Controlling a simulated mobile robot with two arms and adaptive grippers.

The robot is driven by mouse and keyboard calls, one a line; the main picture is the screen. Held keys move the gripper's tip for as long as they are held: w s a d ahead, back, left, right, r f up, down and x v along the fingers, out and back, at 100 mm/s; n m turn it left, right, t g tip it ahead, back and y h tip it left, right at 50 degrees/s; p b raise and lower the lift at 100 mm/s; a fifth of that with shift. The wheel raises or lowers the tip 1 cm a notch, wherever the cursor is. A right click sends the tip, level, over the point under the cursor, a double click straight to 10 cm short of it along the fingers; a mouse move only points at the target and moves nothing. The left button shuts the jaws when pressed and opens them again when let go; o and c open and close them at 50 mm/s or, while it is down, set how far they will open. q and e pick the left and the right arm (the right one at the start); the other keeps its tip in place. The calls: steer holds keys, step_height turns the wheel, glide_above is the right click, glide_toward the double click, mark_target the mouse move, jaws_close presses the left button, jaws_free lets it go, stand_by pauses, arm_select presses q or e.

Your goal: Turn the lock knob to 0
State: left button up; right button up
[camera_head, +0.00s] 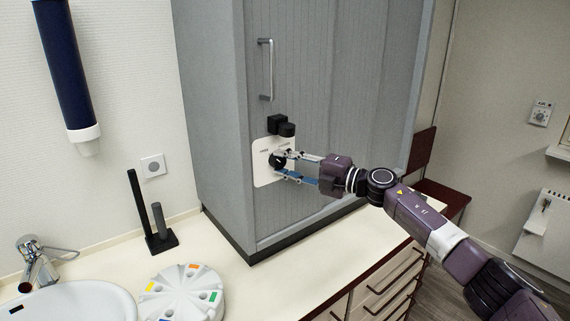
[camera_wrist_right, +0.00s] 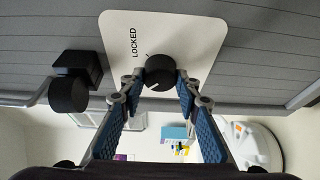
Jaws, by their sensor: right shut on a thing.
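The lock knob (camera_wrist_right: 159,72) is a round black knob on a white plate (camera_wrist_right: 188,30) that reads "LOCKED" in the right wrist view. In the head view the knob (camera_head: 277,160) and plate (camera_head: 264,176) are on the front of the grey cabinet. My right gripper (camera_head: 283,166) reaches in from the right, its fingers at the knob. In the right wrist view the fingers of my right gripper (camera_wrist_right: 158,88) are on either side of the knob, shut on it. A mark shows at the knob's upper left; no 0 is readable. My left gripper is not in view.
A black block with a round cap (camera_head: 281,126) sticks out just above the plate. A metal handle (camera_head: 266,69) is higher up. The counter (camera_head: 262,290) holds a white round tray (camera_head: 183,294), a black stand (camera_head: 160,240) and a sink (camera_head: 75,302).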

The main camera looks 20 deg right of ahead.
steer(key=shift+f, duration=0.1)
steer(key=o, duration=1.2)
steer(key=shift+c, duration=0.2)
steer(key=shift+s+d, duration=0.2)
steer(key=shift+d, duration=0.05)
steer(key=v, duration=1.1)
steer(key=shift+s, duration=0.2)
steer(key=shift+d, duration=0.1)
